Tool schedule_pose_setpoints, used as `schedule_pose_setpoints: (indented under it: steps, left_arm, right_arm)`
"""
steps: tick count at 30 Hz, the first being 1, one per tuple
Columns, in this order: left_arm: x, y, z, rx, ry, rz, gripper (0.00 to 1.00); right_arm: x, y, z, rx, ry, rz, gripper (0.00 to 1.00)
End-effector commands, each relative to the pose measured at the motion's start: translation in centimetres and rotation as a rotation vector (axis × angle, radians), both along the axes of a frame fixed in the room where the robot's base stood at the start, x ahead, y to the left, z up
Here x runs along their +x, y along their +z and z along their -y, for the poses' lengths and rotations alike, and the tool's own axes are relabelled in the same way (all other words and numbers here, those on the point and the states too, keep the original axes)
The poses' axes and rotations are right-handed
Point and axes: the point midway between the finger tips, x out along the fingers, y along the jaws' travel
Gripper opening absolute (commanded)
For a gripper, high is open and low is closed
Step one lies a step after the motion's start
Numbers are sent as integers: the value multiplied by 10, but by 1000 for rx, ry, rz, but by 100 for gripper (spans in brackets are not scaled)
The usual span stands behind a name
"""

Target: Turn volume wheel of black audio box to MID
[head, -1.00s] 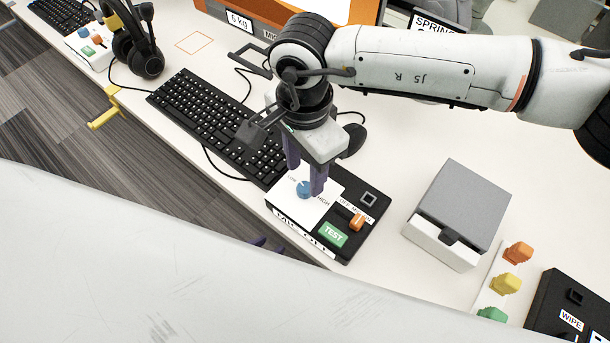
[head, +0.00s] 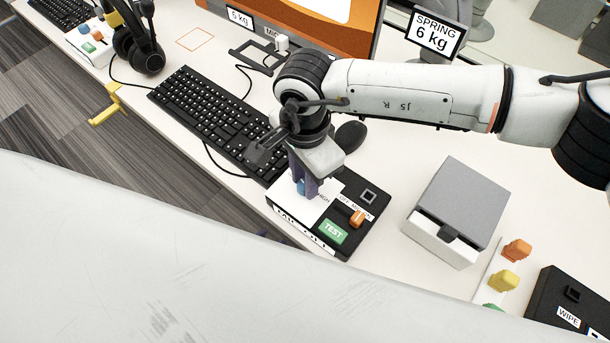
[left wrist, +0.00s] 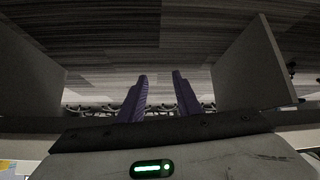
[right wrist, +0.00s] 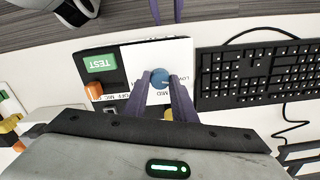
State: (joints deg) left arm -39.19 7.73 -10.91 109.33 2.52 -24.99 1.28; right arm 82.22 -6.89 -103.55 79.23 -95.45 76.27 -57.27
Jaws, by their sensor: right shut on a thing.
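The black audio box (head: 368,225) lies on the white table with a white label panel, an orange switch (head: 357,219) and a green TEST button (head: 332,231). Its blue volume wheel (right wrist: 160,77) shows in the right wrist view between the purple fingers of my right gripper (right wrist: 161,82), which is shut on it. The fingers partly hide the wheel and its labels in the head view, and I cannot tell the wheel's setting. My left gripper (left wrist: 160,78) is open and empty over the floor, near the table's front edge; my arm mostly hides it in the head view.
A black keyboard (head: 215,115) lies left of the box, with a dark mouse (head: 350,136) behind. A grey and white box (head: 455,212) and several coloured knobs (head: 503,281) stand to the right.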

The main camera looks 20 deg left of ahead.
Motion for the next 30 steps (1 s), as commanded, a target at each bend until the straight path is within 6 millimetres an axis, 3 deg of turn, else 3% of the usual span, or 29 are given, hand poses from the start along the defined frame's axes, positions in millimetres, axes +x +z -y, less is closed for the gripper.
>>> schedule_pose_setpoints:
  steps: [11, 30]
  left_arm:
    - [0, -20, 0, 2, -2, -1, 31]
    - [10, -62, 19, -9, -35, 21, 31]
  right_arm:
    - [0, -3, -1, 1, -116, 0, 2]
    - [0, -4, -1, 5, -696, -1, 2]
